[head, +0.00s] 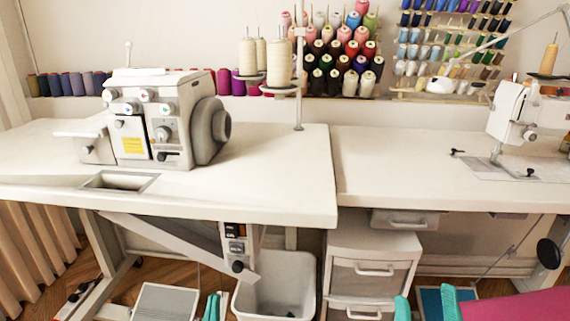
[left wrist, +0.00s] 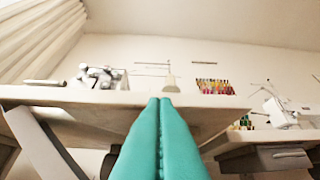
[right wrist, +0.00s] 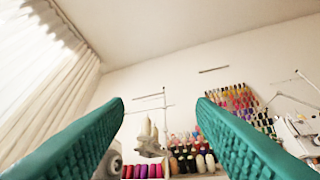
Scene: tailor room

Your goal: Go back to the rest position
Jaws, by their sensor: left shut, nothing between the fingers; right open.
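My left gripper (head: 212,306) shows at the bottom of the head view, below and in front of the left table. In the left wrist view its teal fingers (left wrist: 165,100) are shut together with nothing between them. My right gripper (head: 425,303) is at the bottom, right of centre, in front of the drawer unit. In the right wrist view its teal fingers (right wrist: 160,103) stand wide apart and empty, pointing up toward the wall and ceiling.
The left table (head: 250,195) carries an overlock machine (head: 160,120) and a thread stand (head: 298,70). The right table (head: 400,175) carries a sewing machine (head: 512,110). A white bin (head: 275,285) and drawers (head: 372,270) stand below. A pink-red surface (head: 520,306) fills the lower right corner.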

